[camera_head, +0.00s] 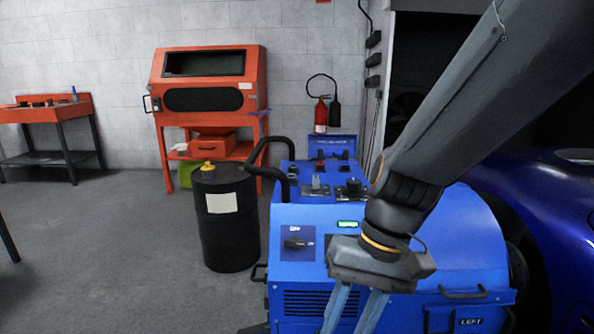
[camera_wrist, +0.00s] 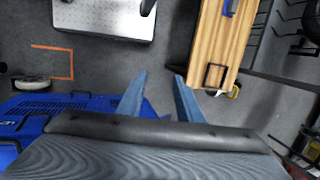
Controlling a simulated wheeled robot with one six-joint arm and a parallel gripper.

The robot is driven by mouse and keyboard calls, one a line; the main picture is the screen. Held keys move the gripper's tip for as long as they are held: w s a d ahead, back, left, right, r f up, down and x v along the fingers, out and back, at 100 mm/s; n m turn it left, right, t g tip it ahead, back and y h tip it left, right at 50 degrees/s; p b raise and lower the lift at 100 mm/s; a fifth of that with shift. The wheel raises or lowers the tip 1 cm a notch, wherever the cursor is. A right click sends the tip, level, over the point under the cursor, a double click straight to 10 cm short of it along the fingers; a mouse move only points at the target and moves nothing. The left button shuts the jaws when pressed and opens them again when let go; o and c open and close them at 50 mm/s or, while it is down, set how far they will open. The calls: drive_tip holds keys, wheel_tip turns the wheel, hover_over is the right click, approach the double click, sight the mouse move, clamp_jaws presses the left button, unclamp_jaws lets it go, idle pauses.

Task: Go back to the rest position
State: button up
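The fingertips run near the bottom edge of the head view. In the wrist view my gripper (camera_wrist: 160,82) shows its fingers spread apart with only grey floor between them. It is open and holds nothing. The console has a black rotary knob (camera_head: 297,243) and a small green display (camera_head: 347,224), left of and above my gripper. My wrist hides part of the console front.
A black drum (camera_head: 229,235) stands left of the console. Behind are an orange cabinet (camera_head: 208,85), an orange bench (camera_head: 47,109) and a red extinguisher (camera_head: 321,116). A blue car (camera_head: 545,190) is at right. The wrist view shows a wooden-topped bench (camera_wrist: 214,45).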

drive_tip(key=d+r+t+h+p, duration=0.1)
drive_tip(key=d+r+h+p, duration=0.2)
drive_tip(key=d+r+p, duration=0.5)
drive_tip(key=d+p, duration=0.3)
drive_tip(key=p, duration=0.3)
drive_tip(key=shift+s+d+r+t, duration=0.25)
drive_tip(key=shift+s+d+t, duration=0.1)
drive_tip(key=shift+t, duration=0.05)
idle(0.6)
